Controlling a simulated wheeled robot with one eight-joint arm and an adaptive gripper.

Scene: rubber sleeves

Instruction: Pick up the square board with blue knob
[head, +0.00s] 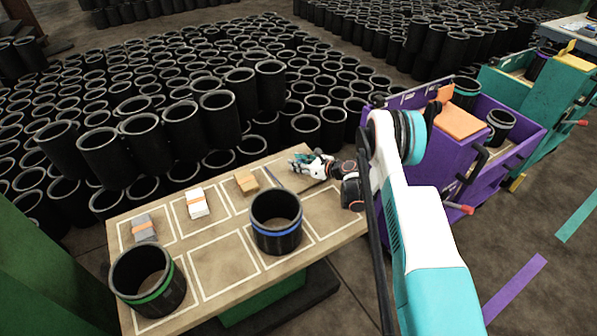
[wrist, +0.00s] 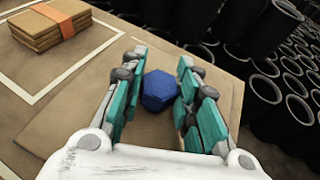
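The square board (wrist: 82,98) is thin and brown and lies flat on the table in the wrist view. Its blue faceted knob (wrist: 160,90) stands between the fingers of my gripper (wrist: 161,66). The fingers are apart, one on each side of the knob and very close to it; I see no clear grip on it. In the head view my gripper (head: 313,166) is low over the table's far right end, and it and my arm hide the knob there.
The table (head: 215,293) bears a black sleeve with a blue band (head: 277,240), one with a green band (head: 150,290), and small banded stacks, one brown (head: 246,182). Many black sleeves stand behind. A purple cart (head: 520,122) is at the right.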

